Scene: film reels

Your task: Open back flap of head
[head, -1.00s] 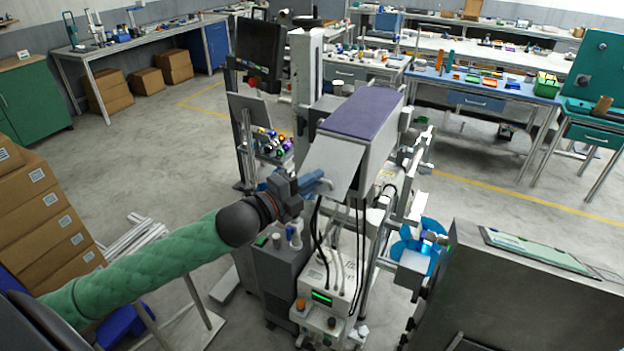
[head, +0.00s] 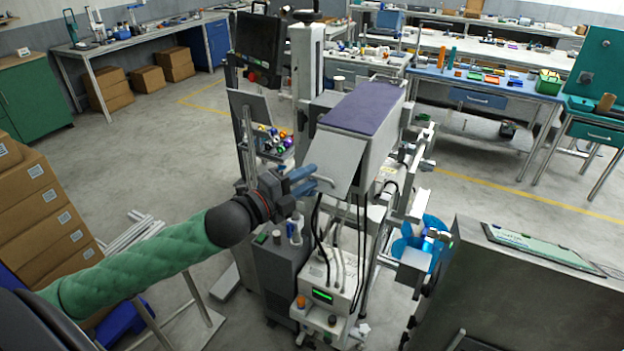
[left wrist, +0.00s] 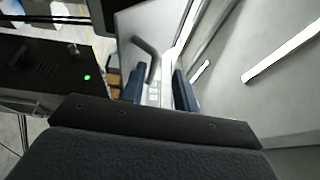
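The head is a box with a purple top (head: 362,108) on the machine in the middle of the head view. Its grey back flap (head: 335,158) slants down and outward from the box's near edge. A small bent grey handle (head: 325,181) sticks out near the flap's lower left; it also shows in the left wrist view (left wrist: 151,58). My left gripper (head: 307,181) is just left of the handle. Its blue fingers (left wrist: 160,88) are apart in the left wrist view, with the handle's bar seen ahead between them, nearer the left finger. I cannot tell if they touch. My right gripper is not seen.
A dark monitor (head: 259,46) stands behind left of the machine. A grey unit with a green display (head: 322,296) and hanging cables sits below the flap. A large metal cabinet (head: 530,300) stands at the near right.

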